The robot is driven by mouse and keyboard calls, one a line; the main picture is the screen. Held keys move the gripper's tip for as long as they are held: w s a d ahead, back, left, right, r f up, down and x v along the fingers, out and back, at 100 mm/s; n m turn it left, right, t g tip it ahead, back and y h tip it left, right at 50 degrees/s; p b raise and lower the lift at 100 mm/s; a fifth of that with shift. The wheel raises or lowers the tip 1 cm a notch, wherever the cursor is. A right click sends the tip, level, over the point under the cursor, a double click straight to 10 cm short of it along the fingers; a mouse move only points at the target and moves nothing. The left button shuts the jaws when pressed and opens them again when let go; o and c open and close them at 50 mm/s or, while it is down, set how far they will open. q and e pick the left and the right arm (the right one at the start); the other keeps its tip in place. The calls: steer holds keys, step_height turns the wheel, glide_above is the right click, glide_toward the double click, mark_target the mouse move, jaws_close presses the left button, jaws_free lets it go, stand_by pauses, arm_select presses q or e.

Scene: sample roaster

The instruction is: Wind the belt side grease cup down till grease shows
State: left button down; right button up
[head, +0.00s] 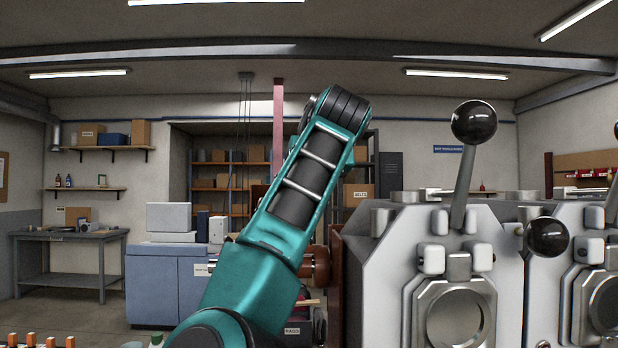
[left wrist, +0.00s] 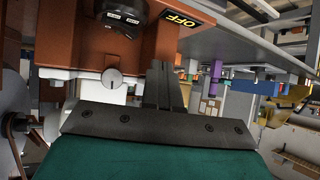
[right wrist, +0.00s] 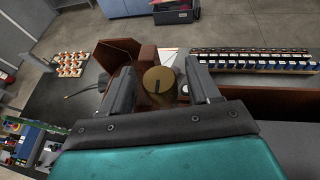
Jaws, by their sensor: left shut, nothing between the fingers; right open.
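A round brass cap (right wrist: 159,88) with a dark slot mark, which looks like a grease cup, stands between the fingers of my right gripper (right wrist: 159,68) in the right wrist view. The fingers are open, one on each side of it; I cannot tell whether either touches. No grease is visible around it. My left gripper (left wrist: 165,82) is shut and empty in the left wrist view, in front of a rust-brown housing (left wrist: 188,40). Neither gripper shows in the head view, where a teal arm of mine fills the middle.
A black knob (left wrist: 122,14) sits beside an OFF label (left wrist: 181,17). Rows of small containers (right wrist: 255,62) stand at right. Grey machine heads with black ball levers (head: 474,122) stand right in the head view.

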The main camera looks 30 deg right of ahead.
steer(key=shift+c, duration=0.4)
steer(key=c, duration=0.9)
steer(key=shift+m+h, duration=0.3)
steer(key=shift+h, duration=0.2)
steer(key=m+g+h, duration=0.5)
steer(key=m, duration=0.1)
steer(key=shift+h, duration=0.3)
steer(key=m+g+h, duration=0.1)
steer(key=m+g, duration=0.2)
steer(key=shift+r+m+g+h, duration=0.1)
steer(key=shift+m+g+h, duration=0.6)
steer(key=shift+m+g, duration=1.1)
steer(key=shift+g, duration=0.1)
steer(key=shift+m+g, duration=0.4)
steer(key=shift+g, duration=0.1)
